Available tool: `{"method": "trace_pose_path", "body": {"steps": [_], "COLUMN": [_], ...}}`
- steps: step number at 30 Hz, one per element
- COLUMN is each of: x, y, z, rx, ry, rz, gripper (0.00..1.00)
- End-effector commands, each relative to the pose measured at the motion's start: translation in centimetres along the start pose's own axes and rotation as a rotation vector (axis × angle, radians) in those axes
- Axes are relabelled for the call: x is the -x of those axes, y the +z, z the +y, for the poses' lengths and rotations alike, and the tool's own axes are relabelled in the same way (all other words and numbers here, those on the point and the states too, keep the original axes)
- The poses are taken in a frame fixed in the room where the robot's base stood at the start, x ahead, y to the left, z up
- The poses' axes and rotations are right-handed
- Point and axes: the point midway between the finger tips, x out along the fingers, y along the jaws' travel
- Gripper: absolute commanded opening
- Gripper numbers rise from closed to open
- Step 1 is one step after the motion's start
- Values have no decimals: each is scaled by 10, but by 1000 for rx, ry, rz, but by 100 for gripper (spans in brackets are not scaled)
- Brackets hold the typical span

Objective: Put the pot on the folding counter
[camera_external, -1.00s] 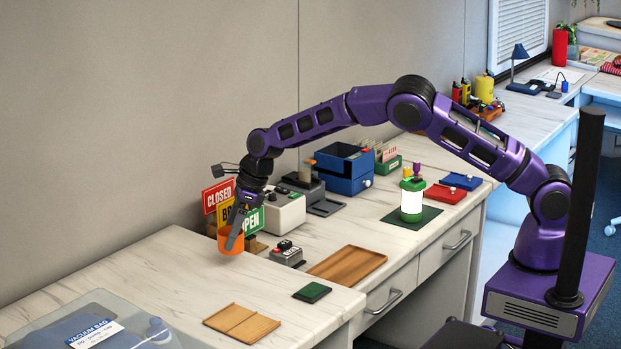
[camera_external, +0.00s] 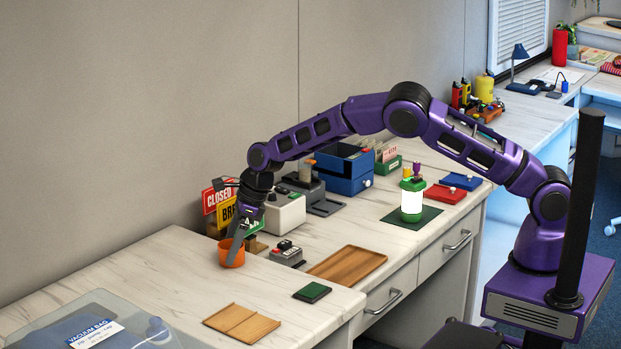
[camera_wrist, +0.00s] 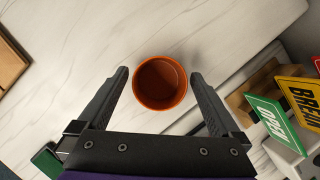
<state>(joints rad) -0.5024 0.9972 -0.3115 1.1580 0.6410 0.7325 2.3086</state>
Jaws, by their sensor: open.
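The orange pot (camera_external: 231,254) stands upright on the white marbled counter slab at the left (camera_external: 110,268), close to the slab's back right border. In the wrist view the pot (camera_wrist: 160,83) is round, open and empty. My gripper (camera_external: 236,250) is down at the pot. Its two fingers are spread, one on each side of the pot, with a visible gap on both sides (camera_wrist: 158,76). The left slab looks like the folding counter, but no hinge is clearly visible. The gripper hides part of the pot's rim in the outside view.
Signs reading CLOSED, BREAK and OPEN (camera_external: 218,199) stand close behind the pot. A clear vacuum bag (camera_external: 95,325) lies at front left.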

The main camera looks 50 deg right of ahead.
Motion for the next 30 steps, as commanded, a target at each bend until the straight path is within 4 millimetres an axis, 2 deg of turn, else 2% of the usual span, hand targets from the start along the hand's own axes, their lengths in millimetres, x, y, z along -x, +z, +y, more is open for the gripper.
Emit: {"method": "trace_pose_path", "body": {"steps": [4,12,18,23,30], "x": [19,78,110,120,122], "y": [2,2,1,1,1], "z": [0,0,0,0,0], "rx": [1,0,1,1,0], "ry": [-1,-2,-1,0,0], "rz": [-3,-4,-2,-1,0], "gripper": [100,100,100,100,100]}}
